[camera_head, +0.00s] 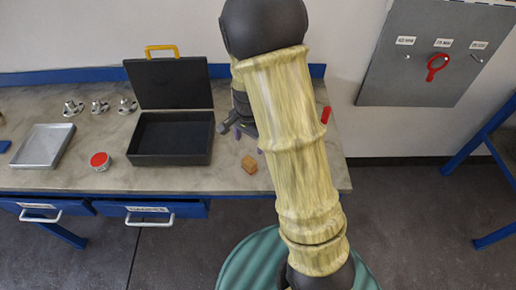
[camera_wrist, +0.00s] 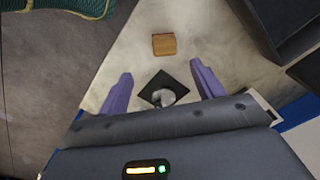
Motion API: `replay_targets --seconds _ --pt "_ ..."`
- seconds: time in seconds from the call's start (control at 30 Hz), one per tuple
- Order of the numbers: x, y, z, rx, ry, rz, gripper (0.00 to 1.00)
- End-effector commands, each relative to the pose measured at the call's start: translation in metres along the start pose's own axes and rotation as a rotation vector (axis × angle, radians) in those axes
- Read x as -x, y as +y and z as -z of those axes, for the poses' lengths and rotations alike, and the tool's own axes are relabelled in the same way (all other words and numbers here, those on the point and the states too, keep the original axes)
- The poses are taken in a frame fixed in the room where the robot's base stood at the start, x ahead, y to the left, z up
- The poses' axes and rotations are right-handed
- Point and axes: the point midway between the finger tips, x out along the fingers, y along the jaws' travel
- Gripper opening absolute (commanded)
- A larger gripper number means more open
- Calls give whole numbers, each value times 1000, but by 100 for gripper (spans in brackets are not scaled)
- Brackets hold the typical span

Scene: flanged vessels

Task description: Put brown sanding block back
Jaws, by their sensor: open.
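The brown sanding block (camera_head: 249,164) lies on the worktop, just left of my arm in the head view. In the wrist view the block (camera_wrist: 164,44) lies beyond my fingertips, with bare worktop around it. My gripper (camera_head: 238,130) is above the worktop, partly hidden by my arm in the head view. In the wrist view its two purple fingers (camera_wrist: 160,69) are spread wide with nothing held between them. A dark square with a round grey metal piece (camera_wrist: 168,96) shows below, between the fingers.
An open black case (camera_head: 170,160) stands left of the block, its lid up at the back. Further left are a red-topped round tin (camera_head: 100,161), a metal tray (camera_head: 43,147) and several small metal flanged parts (camera_head: 99,106). Blue drawers (camera_head: 150,210) are below. A grey panel (camera_head: 430,75) holds a red tool.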

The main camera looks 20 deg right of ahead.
Motion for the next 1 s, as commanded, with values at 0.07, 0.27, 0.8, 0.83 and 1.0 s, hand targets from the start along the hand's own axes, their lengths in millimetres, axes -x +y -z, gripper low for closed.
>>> replay_targets --seconds 0.07,0.27,0.8,0.83,1.0 --pt "18 14 -8 113 10 27 67" --pt "56 54 -36 493 74 81 67" --pt "84 104 -70 967 197 90 67" --pt "84 104 -70 966 197 90 67" --pt "84 104 -70 965 196 90 67"
